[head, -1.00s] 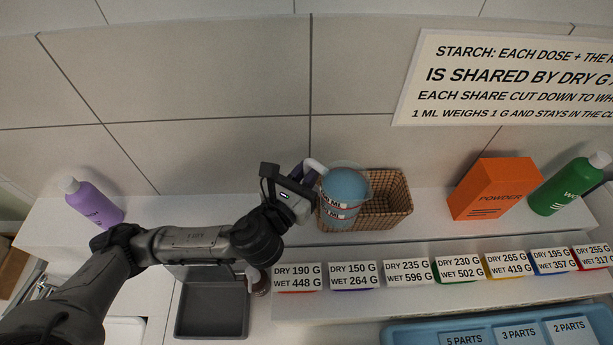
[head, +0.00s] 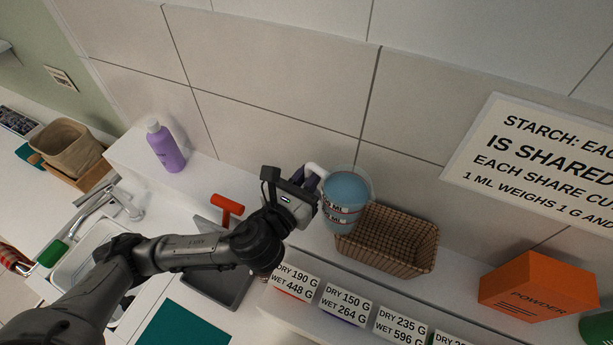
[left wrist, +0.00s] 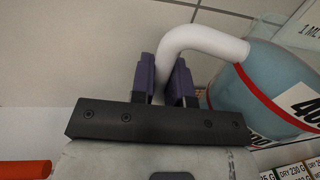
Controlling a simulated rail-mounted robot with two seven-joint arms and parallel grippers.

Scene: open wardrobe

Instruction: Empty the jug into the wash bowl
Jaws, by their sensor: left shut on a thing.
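The jug (head: 346,197) is clear with a white handle, red bands and printed labels, and it holds blue liquid. It also shows in the left wrist view (left wrist: 270,85), at the right. My left gripper (head: 307,182) is shut on the jug's white handle; in the left wrist view its purple fingers (left wrist: 163,82) sit on either side of the handle. The jug looks roughly upright in the head view. A pale basin (head: 72,290) lies below the tap at the left, partly hidden by my arm; I cannot tell whether it is the wash bowl. My right gripper is not in view.
A wicker basket (head: 405,240) is right of the jug, and an orange powder box (head: 535,288) is farther right. A purple bottle (head: 166,148) stands on the left ledge. A grey tray (head: 228,283) with a red-orange handled thing (head: 227,207) near it lies below my arm.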

